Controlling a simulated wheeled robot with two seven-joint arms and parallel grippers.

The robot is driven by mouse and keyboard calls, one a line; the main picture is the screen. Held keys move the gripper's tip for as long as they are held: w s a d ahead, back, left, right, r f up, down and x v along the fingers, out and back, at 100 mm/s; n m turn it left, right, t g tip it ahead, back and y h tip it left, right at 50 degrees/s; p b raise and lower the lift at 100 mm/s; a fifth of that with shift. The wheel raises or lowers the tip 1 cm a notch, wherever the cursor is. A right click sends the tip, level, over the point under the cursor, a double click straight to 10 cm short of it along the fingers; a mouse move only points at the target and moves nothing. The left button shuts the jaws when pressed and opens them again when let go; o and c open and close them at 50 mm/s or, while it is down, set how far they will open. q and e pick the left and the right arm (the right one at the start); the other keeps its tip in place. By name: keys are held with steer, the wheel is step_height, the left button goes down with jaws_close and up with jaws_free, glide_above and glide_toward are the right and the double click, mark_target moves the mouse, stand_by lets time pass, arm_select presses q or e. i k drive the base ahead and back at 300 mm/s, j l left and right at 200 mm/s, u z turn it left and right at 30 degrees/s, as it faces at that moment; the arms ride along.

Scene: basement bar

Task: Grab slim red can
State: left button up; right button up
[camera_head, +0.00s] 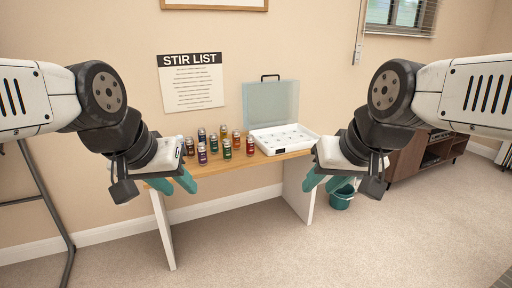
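Several slim cans in mixed colours stand upright in a group on the wooden table (215,166). A red can (250,146) stands at the right end of the group, beside the white case. An orange can (236,141) and a green can (227,149) stand just left of it. My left gripper (174,186) has its teal fingers spread at the table's left front edge, empty. My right gripper (325,184) has its teal fingers spread beyond the table's right end, also empty. Neither gripper touches the red can.
An open white case (284,139) with a raised grey lid (271,103) fills the table's right part. A "STIR LIST" poster (191,82) hangs behind. A green bucket (342,198) stands on the floor at right, near a dark cabinet (408,160). The front carpet is clear.

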mark_target(251, 140)
steer(key=i+l+u, duration=0.15)
steer(key=i, duration=0.4)
steer(key=i+l+u, duration=0.2)
steer(key=i, duration=0.4)
steer(key=i+l+u, duration=0.15)
steer(key=i, duration=0.4)
steer(key=i+l+u, duration=0.15)
steer(key=i+l, duration=0.25)
steer(key=i, duration=0.1)
